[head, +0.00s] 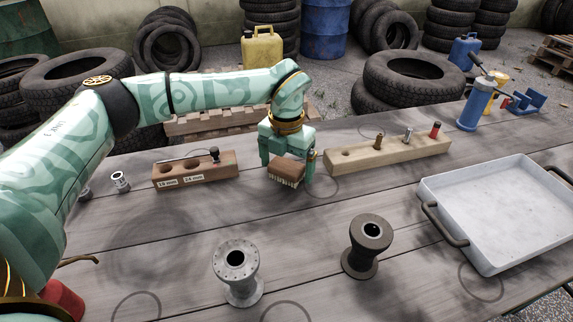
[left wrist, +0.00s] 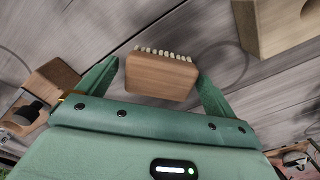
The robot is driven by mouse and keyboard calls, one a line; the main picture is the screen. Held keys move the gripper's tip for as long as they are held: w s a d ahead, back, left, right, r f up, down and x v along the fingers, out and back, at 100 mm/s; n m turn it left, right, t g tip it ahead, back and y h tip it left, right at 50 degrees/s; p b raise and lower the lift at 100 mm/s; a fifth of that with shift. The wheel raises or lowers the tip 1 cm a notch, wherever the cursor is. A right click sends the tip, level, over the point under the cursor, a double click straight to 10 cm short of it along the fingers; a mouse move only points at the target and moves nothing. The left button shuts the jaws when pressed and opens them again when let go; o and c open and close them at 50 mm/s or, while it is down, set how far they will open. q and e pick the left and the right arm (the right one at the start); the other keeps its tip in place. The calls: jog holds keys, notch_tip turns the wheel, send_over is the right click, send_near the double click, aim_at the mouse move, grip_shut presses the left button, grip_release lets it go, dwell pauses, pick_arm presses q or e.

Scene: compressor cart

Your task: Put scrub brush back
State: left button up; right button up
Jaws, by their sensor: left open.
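The scrub brush (head: 287,173) has a brown wooden back and pale bristles, which face down toward the table in the head view. It is also in the left wrist view (left wrist: 160,74). My left gripper (head: 288,167) is over it from above, open, with one finger on either side of the wooden back. In the left wrist view the brush lies between the two fingers (left wrist: 157,70), and the fingers do not look closed on it. I cannot tell whether the bristles touch the table. My right gripper is in neither view.
A labelled wooden socket block (head: 205,173) stands left of the gripper, and a paler block (head: 370,157) with pegs to its right. Two spools (head: 238,270) (head: 369,245) stand in front. A metal tray (head: 505,215) is at right. The table between is mostly clear.

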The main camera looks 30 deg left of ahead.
aim_at(287, 165)
pick_arm(q)
notch_tip(287, 165, up, 12)
jog(key=p, duration=0.5)
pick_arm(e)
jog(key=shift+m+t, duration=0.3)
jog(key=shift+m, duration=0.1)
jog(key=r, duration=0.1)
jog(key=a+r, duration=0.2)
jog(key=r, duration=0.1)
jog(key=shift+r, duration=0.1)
pick_arm(q)
jog(key=shift+d+f, duration=0.1)
jog(key=shift+f, duration=0.1)
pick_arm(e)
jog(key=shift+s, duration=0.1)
